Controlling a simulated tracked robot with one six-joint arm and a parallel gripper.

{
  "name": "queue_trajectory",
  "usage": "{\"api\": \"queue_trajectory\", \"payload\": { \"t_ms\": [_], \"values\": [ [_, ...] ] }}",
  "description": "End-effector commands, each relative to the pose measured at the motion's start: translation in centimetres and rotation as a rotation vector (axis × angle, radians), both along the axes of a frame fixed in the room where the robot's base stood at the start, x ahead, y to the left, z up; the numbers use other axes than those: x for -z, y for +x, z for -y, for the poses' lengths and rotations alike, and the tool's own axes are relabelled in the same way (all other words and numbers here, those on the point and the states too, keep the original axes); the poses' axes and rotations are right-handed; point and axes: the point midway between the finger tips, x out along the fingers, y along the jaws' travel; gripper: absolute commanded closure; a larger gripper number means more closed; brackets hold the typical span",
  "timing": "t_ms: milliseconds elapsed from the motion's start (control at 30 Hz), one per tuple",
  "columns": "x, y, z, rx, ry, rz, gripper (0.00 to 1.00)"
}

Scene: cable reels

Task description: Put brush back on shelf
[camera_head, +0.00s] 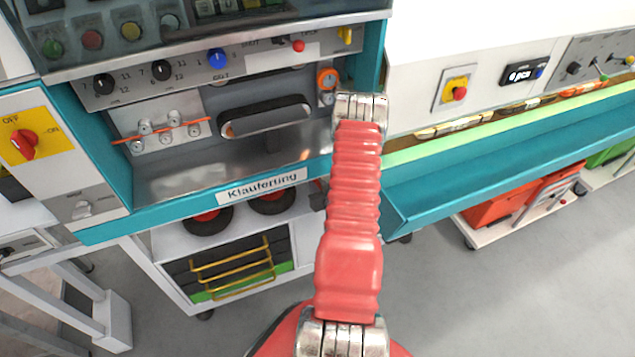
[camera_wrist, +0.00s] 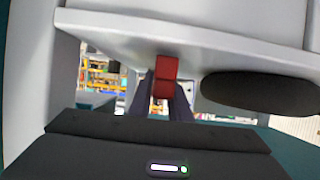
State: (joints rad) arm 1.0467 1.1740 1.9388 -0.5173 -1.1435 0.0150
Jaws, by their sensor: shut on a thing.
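My gripper (camera_wrist: 163,88) shows in the wrist view as dark fingers reaching away from the camera. It is shut on a red, block-like piece, apparently part of the brush (camera_wrist: 167,70); no bristles can be made out. The brush is close to a pale grey panel edge (camera_wrist: 205,33) that crosses the upper part of the wrist view; I cannot tell whether they touch. In the head view my red arm runs up the middle, and the gripper and brush cannot be made out. I cannot tell for sure which surface is the shelf.
A machine bay has a steel ledge (camera_head: 225,172) with a label on its teal front edge. A dark oblong part (camera_head: 265,117) is on its back wall. A long teal trough (camera_head: 490,170) runs right. A white cart (camera_head: 225,258) stands below. Grey floor is clear lower right.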

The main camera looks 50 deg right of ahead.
Motion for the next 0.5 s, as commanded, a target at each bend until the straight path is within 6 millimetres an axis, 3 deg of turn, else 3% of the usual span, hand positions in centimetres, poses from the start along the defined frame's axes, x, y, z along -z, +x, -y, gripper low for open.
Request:
{"api": "queue_trajectory", "payload": {
  "t_ms": [300,333,500],
  "values": [
    [0.12,-0.02,0.04,0.001,-0.001,0.001,1.00],
    [0.12,-0.02,0.04,0.001,-0.001,0.001,0.82],
    [0.12,-0.04,0.05,0.001,-0.001,0.001,0.70]
  ]
}}
